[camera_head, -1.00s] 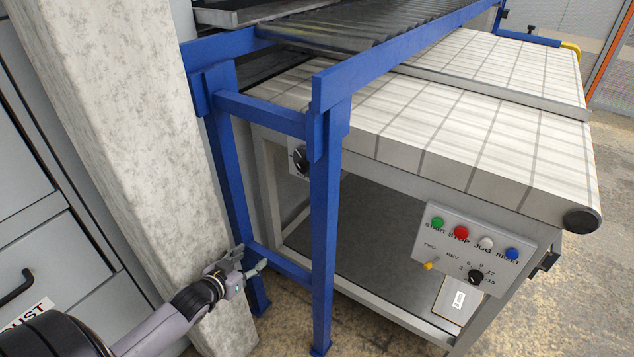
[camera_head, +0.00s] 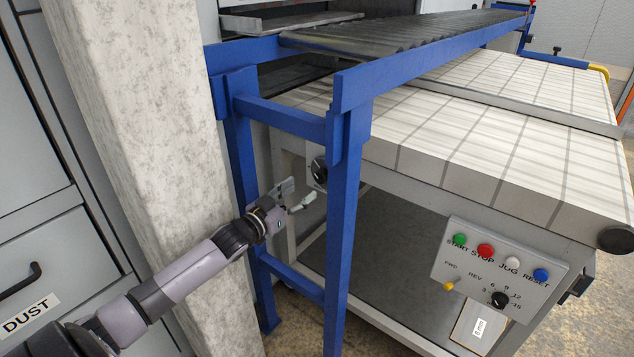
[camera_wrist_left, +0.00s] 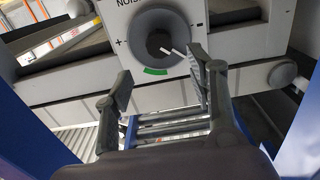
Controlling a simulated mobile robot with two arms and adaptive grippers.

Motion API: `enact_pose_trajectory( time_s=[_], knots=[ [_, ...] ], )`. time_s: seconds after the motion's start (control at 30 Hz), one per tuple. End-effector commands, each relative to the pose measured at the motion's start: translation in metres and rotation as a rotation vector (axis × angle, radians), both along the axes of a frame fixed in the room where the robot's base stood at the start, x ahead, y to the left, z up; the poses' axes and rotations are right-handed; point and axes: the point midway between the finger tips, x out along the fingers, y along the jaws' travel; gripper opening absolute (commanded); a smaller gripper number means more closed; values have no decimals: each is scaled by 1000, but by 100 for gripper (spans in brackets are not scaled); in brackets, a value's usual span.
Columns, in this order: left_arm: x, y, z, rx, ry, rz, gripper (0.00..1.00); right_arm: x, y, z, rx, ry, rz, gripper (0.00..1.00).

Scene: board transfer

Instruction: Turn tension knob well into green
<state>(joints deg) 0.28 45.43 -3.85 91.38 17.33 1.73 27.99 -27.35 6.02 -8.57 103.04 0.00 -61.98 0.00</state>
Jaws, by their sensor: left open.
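The tension knob (camera_head: 318,170) is dark and round on a white plate under the conveyor's near end, partly beside the blue post. In the left wrist view the knob (camera_wrist_left: 158,40) sits between a plus mark at left and a minus mark at right. A short green arc (camera_wrist_left: 155,71) lies below it. A white pointer-like line reaches from the knob toward the lower right, off the green. My left gripper (camera_head: 298,194) is open and empty, just left of and slightly below the knob. In the wrist view its fingers (camera_wrist_left: 160,80) are spread below and either side of the knob, apparently apart from it.
A blue frame post (camera_head: 346,220) stands right of my left gripper, with a concrete pillar (camera_head: 135,120) at left. A control panel (camera_head: 498,268) with coloured buttons is at lower right. The tiled-looking belt (camera_head: 480,130) lies above.

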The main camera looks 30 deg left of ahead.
Motion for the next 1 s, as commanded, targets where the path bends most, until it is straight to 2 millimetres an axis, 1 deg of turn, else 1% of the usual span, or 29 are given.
enact_pose_trajectory(
  time_s=[0.03,0.1,0.3,0.5,0.67,0.93,1.0],
  knots=[
    [10,0,0,0,-3,1,52,2,0,4,0,-6,0,40],
    [22,-1,0,1,-3,1,52,4,0,11,1,-9,-1,40],
    [53,-4,0,1,-2,1,52,8,0,31,1,-20,-3,40],
    [74,-6,0,-1,-1,0,52,9,0,45,2,-25,-4,40],
    [81,-7,0,0,0,0,52,9,0,51,1,-28,-5,40],
    [81,-7,0,0,1,0,52,9,0,52,1,-28,-5,40],
    [81,-7,0,0,1,0,48,9,0,52,1,-28,-5,40]
  ],
)
